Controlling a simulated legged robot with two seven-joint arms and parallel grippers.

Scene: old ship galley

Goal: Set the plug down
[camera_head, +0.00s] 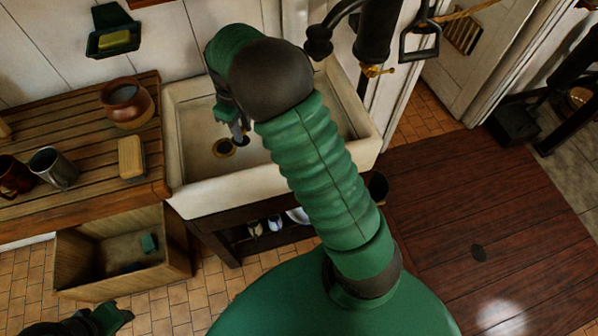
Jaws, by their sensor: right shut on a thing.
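My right gripper (239,134) reaches down into the white sink (188,194), its fingers low over the basin floor. It is shut on the plug (243,140), of which only a small dark part shows at the fingertips. The drain (223,148), a brass ring with a dark middle, lies just left of the fingertips. I cannot tell whether the plug touches the basin floor. My arm hides the right part of the basin. My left gripper (112,318) is at the bottom left edge, partly cut off, and its opening cannot be made out.
A slatted wooden counter (80,115) left of the sink holds a brown pot (126,103), a wooden block or brush (131,157) and metal mugs (53,168). A wooden crate (75,265) stands below. A dark pump or tap (375,40) rises behind the sink. Open floor lies right.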

